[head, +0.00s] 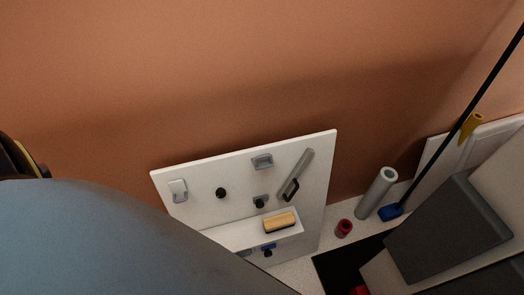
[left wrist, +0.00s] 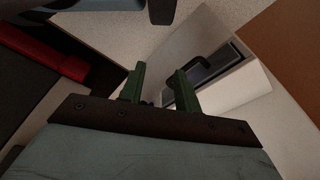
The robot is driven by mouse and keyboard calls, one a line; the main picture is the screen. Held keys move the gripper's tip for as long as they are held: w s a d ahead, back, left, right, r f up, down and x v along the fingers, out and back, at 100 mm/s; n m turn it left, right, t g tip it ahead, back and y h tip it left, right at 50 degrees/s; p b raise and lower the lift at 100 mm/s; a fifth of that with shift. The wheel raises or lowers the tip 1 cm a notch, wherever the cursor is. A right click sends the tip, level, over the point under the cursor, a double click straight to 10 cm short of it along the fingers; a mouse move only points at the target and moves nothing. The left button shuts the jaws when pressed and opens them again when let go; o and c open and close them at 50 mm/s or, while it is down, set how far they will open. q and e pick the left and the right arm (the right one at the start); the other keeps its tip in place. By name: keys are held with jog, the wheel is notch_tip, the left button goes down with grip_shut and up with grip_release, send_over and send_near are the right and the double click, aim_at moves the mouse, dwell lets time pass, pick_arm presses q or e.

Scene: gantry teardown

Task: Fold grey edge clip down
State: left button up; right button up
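A white panel (head: 225,178) leans by the orange wall in the head view. A small grey clip (head: 262,161) sits near its top edge; I cannot tell whether it is up or folded down. A lighter grey-white clip (head: 178,190) is near the left edge. My left gripper (left wrist: 160,85) shows in the left wrist view with two green fingers apart and nothing clearly between them. Beyond its right finger is a pale block (left wrist: 235,82) with a dark recess and black handle. The clip cannot be made out there. My right gripper is in neither view.
The panel also carries black knobs (head: 221,193), a grey bar with a black handle (head: 296,178) and a yellow-brown block (head: 279,223) on a ledge. To the right stand a grey tube (head: 376,192), a red cylinder (head: 343,228) and a black pole (head: 487,88).

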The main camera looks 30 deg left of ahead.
pick_arm(q)
jog(key=w+d+r+b, duration=0.1)
jog(key=w+r+b, duration=0.1)
jog(key=w+r, duration=0.5)
notch_tip(320, 180, up, 22)
jog(key=w+r+t+b, duration=0.1)
jog(key=w+t+b, duration=0.1)
jog(key=b, duration=0.1)
jog(key=w+d+m+g+h, duration=0.1)
jog(key=w+d+m, duration=0.2)
jog(key=w, duration=0.4)
jog(key=w+d+m+g+h, duration=0.1)
jog(key=w+d+m, duration=0.2)
jog(key=w, duration=0.5)
jog(key=w+a+r+g+y, duration=0.1)
jog(key=w+a+r+g, duration=0.1)
jog(key=w+a+r, duration=1.2)
jog(key=s+f, duration=0.1)
jog(key=f, duration=0.3)
jog(key=s+f+b, duration=0.1)
jog(key=f, duration=0.4)
jog(key=s+f, duration=0.1)
jog(key=f, duration=0.4)
jog(key=shift+d+b, duration=0.2)
jog(key=shift+b, duration=0.15)
pick_arm(e)
notch_tip(320, 180, down, 7)
jog(key=w, duration=0.2)
jog(key=shift+w, duration=0.25)
jog(key=shift+a, duration=0.1)
